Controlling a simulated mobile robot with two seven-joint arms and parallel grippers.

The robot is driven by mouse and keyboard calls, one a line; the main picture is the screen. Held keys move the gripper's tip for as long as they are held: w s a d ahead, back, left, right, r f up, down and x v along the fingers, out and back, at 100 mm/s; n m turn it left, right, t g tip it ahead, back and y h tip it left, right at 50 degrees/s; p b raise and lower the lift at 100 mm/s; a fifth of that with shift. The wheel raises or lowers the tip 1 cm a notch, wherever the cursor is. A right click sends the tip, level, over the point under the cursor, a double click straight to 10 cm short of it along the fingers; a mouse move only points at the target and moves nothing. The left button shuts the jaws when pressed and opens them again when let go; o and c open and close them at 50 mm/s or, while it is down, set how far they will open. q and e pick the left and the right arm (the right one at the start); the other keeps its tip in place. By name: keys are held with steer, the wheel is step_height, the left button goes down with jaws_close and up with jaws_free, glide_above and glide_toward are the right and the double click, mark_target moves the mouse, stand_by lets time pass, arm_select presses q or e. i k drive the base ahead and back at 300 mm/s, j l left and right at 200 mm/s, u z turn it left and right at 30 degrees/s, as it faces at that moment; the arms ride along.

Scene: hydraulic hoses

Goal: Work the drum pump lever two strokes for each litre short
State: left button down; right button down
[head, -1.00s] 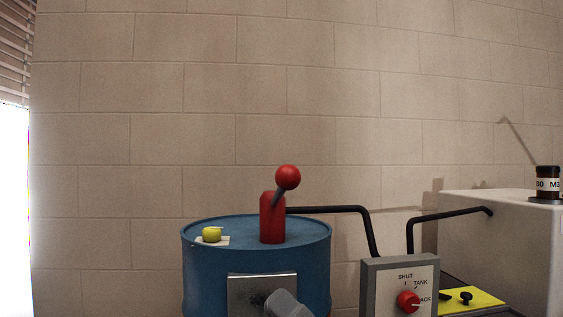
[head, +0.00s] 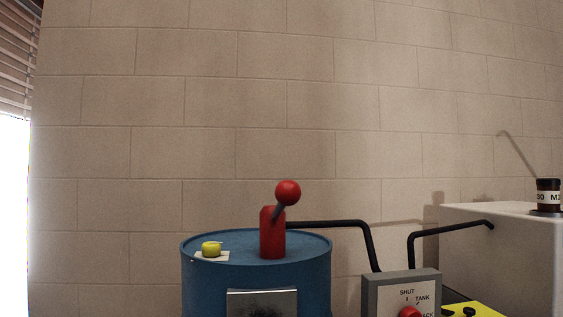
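The drum pump (head: 271,235) is a red post on top of the blue drum (head: 210,280). Its lever (head: 278,211) is a short grey rod with a red ball knob (head: 288,193), tilted up and to the right. A black hose (head: 335,224) runs right from the pump. Neither gripper is in the head view.
A yellow cap (head: 211,249) sits on a pale tag on the drum's left top. A metal plate (head: 262,304) is on the drum front. A pale tank (head: 500,240) carries a dark labelled filler (head: 547,196) at right. A yellow panel (head: 483,311) lies below it.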

mark_target(287, 192)
steer(key=z, duration=1.7)
steer(key=k+j, duration=0.6)
steer(key=k, duration=0.1)
